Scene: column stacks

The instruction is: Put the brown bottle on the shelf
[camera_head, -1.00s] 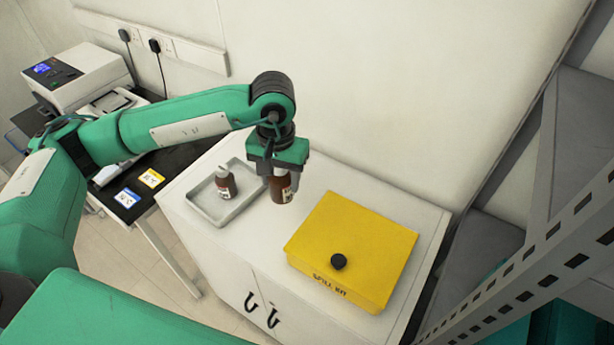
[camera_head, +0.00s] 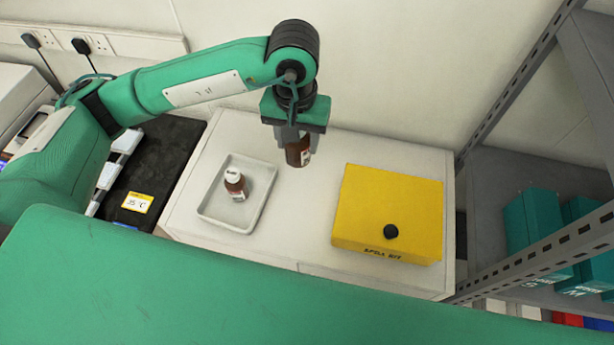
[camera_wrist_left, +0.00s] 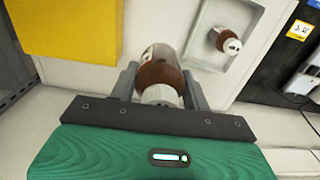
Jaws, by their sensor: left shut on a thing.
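My left gripper (camera_head: 297,136) is shut on a brown bottle (camera_head: 299,153) with a label, held upright above the white cabinet top, between the tray and the yellow box. In the left wrist view the bottle (camera_wrist_left: 160,72) sits between the two fingers of the gripper (camera_wrist_left: 160,85), its white cap toward the palm. The grey shelf (camera_head: 485,190) stands at the right. My right gripper is not in view.
The pale tray (camera_head: 213,214) and the yellow spill kit box (camera_head: 385,208) sit on the white cabinet (camera_head: 300,225). Teal boxes (camera_head: 533,220) stand on the shelf, behind a perforated grey post (camera_head: 515,90). A black bench (camera_head: 165,160) lies left.

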